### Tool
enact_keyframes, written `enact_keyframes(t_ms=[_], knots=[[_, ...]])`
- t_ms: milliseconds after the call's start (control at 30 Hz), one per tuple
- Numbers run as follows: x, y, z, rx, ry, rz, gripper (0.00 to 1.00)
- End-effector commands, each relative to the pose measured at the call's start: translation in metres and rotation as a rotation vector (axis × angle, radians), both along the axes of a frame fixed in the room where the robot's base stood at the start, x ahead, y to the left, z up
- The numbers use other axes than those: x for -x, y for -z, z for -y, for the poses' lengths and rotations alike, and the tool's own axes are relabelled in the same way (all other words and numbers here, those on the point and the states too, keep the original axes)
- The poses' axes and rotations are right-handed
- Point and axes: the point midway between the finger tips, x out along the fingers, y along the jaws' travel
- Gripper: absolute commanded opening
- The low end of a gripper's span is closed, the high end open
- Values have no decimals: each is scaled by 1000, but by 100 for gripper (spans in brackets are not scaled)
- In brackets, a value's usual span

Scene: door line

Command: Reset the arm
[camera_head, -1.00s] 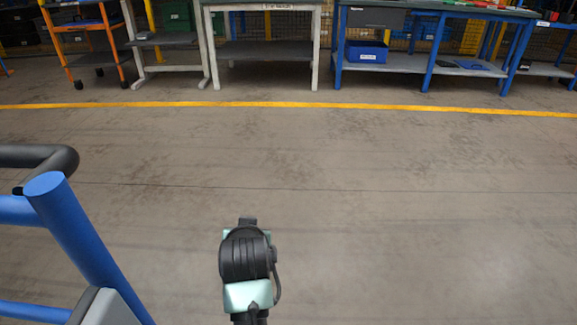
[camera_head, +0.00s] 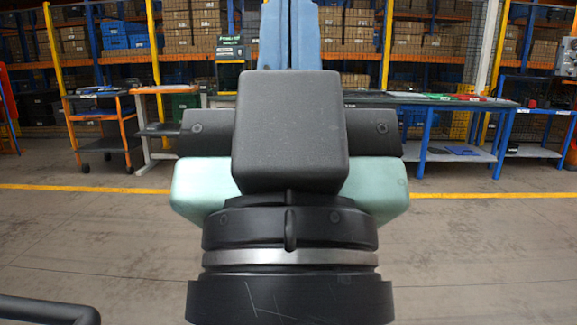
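My gripper (camera_head: 289,32) stands upright in the middle of the head view, close to the camera. Its two light blue fingers point up side by side, with only a thin line between them, and look shut with nothing visible held. Their tips reach the top edge of the picture. Below them are the black and mint-green parts of my wrist, which hide the middle of the background.
A blue-legged workbench (camera_head: 424,140) stands at the back right and an orange trolley (camera_head: 103,130) at the back left. Shelves of boxes (camera_head: 400,40) rise behind. A yellow floor line (camera_head: 490,195) crosses open floor. A black rail (camera_head: 45,312) is at lower left.

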Motion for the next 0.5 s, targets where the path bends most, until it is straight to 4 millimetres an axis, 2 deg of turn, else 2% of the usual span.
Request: enact_keyframes(t_ms=[33, 500], knots=[[0, -35, 0, 0, -1, -1, 0], [-2, -181, -1, -1, -4, -5, 0]])
